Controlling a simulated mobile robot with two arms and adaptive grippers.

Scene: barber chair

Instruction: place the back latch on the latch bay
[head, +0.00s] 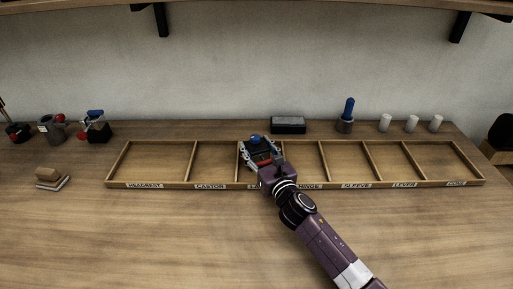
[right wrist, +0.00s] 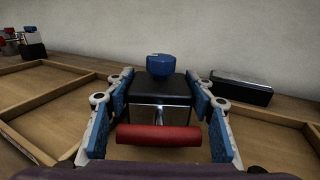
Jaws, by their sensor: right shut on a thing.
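The back latch (head: 256,143), a black block with a blue knob on top and a red roller, is held in my right gripper (head: 261,155). In the right wrist view the latch (right wrist: 160,88) sits upright between the blue-padded fingers (right wrist: 160,110), with the red roller nearer the camera. The latch bay (head: 248,179) is the tray compartment whose label starts "LA". The latch and gripper are over this bay, hiding much of it. I cannot tell whether the latch touches the bay floor. My left gripper is not in view.
The long wooden tray (head: 225,186) has several labelled bays, which look empty elsewhere. Behind it stand a black box (head: 288,125), a blue-handled tool in a grey cup (head: 346,113) and white cylinders (head: 411,123). More parts (head: 97,127) and stacked blocks (head: 51,179) lie left.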

